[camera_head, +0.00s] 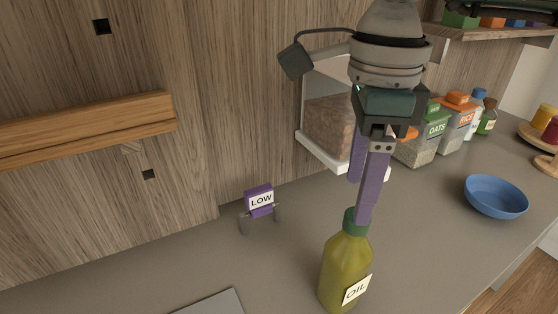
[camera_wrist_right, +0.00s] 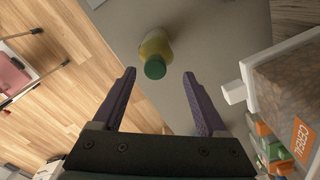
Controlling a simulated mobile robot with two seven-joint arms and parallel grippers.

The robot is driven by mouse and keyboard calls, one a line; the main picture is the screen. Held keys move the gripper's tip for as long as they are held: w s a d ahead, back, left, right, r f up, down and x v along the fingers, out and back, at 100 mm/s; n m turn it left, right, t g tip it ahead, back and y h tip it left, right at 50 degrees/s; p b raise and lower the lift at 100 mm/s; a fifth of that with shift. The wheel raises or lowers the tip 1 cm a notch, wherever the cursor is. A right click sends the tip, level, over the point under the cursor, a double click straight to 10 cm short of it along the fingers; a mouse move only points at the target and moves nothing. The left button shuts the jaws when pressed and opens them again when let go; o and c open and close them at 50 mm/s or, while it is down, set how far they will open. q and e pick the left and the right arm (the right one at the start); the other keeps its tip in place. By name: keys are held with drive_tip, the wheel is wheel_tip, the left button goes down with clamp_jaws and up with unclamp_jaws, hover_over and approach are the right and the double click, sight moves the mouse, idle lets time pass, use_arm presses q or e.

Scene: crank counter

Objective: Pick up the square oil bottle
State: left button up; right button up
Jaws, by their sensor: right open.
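The square oil bottle (camera_head: 345,262) stands upright on the grey counter, yellow-green with a dark green cap and a white OIL label. My right gripper (camera_head: 360,200) comes down from above in the head view, its purple fingers over and near the bottle's cap. In the right wrist view the bottle (camera_wrist_right: 155,50) lies ahead, beyond the open fingertips of the right gripper (camera_wrist_right: 160,76), with the cap facing the camera. Nothing is between the fingers. The gap between fingertips and cap is hard to judge in the head view. My left gripper is not in view.
A cereal dispenser (camera_head: 328,120) stands at the wall behind my right gripper. OATS (camera_head: 428,135) and RICE (camera_head: 460,115) containers and small bottles stand farther right. A blue bowl (camera_head: 496,197) is at right. The counter between is clear.

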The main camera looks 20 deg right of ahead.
drive_tip(key=p, duration=0.2)
hover_over(346, 262)
drive_tip(key=w+d, duration=0.2)
drive_tip(key=f, duration=0.4)
drive_tip(key=shift+a+f, duration=0.2)
drive_tip(key=shift+f, duration=0.45)
drive_tip(key=shift+c, duration=0.3)
clamp_jaws()
drive_tip(key=shift+w+r, duration=0.1)
